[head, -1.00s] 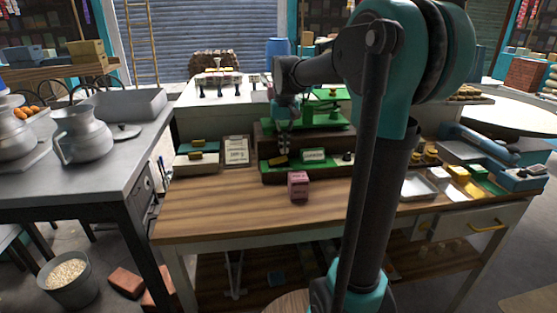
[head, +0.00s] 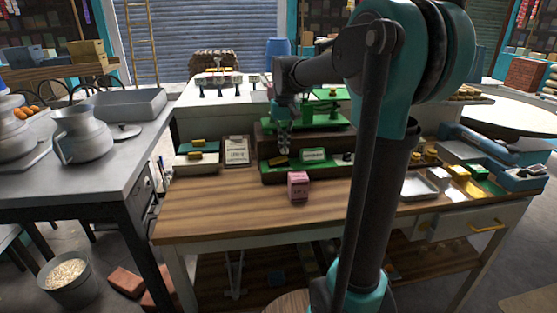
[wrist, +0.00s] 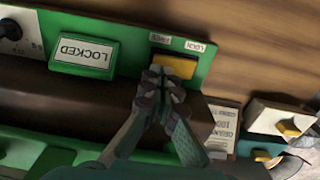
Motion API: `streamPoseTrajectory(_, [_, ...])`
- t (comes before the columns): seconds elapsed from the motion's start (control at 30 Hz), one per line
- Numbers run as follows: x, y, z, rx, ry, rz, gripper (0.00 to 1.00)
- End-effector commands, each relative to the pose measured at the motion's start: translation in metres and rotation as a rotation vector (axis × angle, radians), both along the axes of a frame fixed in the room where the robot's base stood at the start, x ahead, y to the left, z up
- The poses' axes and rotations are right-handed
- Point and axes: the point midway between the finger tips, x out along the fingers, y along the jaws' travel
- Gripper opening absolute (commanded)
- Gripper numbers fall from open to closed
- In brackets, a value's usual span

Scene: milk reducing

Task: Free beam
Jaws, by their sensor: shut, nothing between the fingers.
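The balance's green base (head: 330,170) stands at the back of the wooden bench. On its front face is a green-framed plate (wrist: 84,54) reading LOCKED; the plate also shows in the head view (head: 313,155). Beside it is a yellow lever block (wrist: 176,66), under small labels FREE (wrist: 160,39) and LOCK (wrist: 195,46); the lever shows small in the head view (head: 278,161). My gripper (wrist: 164,73) is shut and empty, its fingertips at the lever's edge and covering part of it. I cannot tell whether they touch. It also shows in the head view (head: 283,150).
A pink box (head: 298,186) stands on the bench in front of the base. A notice card (head: 236,151) and a light tray with a yellow-topped item (head: 196,162) are to the left. A white tray (head: 419,186) is at the right. The bench's front left is clear.

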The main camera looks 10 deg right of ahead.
Motion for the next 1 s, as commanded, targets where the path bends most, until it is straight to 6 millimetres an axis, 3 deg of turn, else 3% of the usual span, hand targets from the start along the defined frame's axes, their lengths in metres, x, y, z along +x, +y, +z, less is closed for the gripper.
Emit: streamPoseTrajectory(1.0, [0.0,0.0,-0.01,0.0,0.0,0.0,0.0])
